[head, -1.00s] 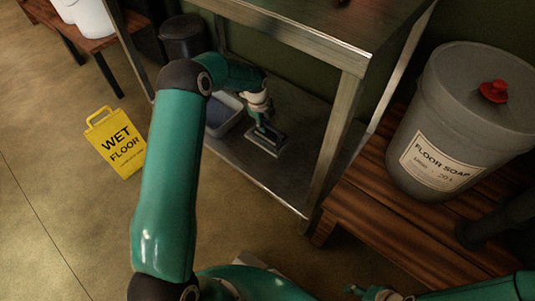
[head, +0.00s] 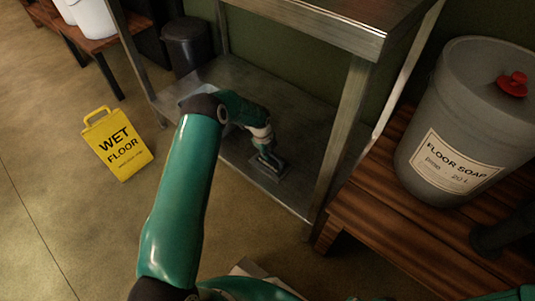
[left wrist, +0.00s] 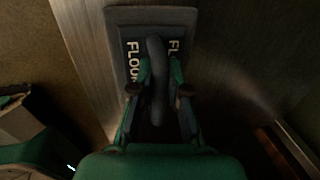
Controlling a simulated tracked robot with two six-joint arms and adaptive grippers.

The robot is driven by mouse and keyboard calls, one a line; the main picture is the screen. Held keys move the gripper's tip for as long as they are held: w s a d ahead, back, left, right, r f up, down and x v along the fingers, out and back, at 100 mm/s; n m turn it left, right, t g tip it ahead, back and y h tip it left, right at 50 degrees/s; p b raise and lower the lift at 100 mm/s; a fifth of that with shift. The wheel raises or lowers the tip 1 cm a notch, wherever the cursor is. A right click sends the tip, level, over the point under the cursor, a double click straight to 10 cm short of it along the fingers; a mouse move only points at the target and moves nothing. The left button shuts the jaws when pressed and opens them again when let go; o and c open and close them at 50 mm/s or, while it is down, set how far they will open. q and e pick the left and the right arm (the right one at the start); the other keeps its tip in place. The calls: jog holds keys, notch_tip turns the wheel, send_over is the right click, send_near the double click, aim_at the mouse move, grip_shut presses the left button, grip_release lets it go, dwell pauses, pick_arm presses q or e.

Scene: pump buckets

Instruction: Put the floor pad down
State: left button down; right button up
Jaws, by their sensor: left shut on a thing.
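The floor pad (left wrist: 121,62) is a dark flat block with a grey rim and pale "FLOOR" lettering on both sides of a dark upright handle (left wrist: 156,70). My left gripper (left wrist: 158,92) is shut on that handle. In the head view the left gripper (head: 263,150) points down with the pad (head: 272,171) under it, near the front edge of the steel table's lower shelf (head: 235,160). I cannot tell whether the pad touches the shelf or hangs just above it. The right gripper is at most a sliver at the bottom edge of the head view.
The table's front leg (head: 345,125) stands right of the left gripper, under the tabletop (head: 330,15). A yellow wet-floor sign (head: 118,145) stands on the floor at left. A dark bin (head: 188,45) is behind. A floor soap bucket (head: 455,120) stands on a wooden bench (head: 385,205).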

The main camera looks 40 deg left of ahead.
pick_arm(q)
jog(key=c, duration=1.2)
grip_release()
jog(key=shift+o, duration=0.2)
notch_tip(320, 180, up, 11)
jog(key=s+p, duration=0.2)
jog(key=p, duration=0.2)
jog(key=s+d+f+n+h, duration=0.25)
jog(key=s+d+n, duration=0.3)
jog(key=d, duration=0.35)
jog(key=s+d+f+n+h, duration=0.1)
jog(key=s+d+f+n, duration=0.4)
jog(key=d, duration=0.4)
jog(key=s+d+n, duration=0.4)
jog(key=s+n, duration=0.1)
jog(key=s, duration=0.3)
jog(key=s+d+r+n+g, duration=0.1)
jog(key=s+d+n, duration=0.3)
jog(key=s, duration=0.4)
jog(key=shift+d+r+n, duration=0.15)
jog(key=shift+r+n, duration=0.05)
jog(key=shift+n, duration=0.45)
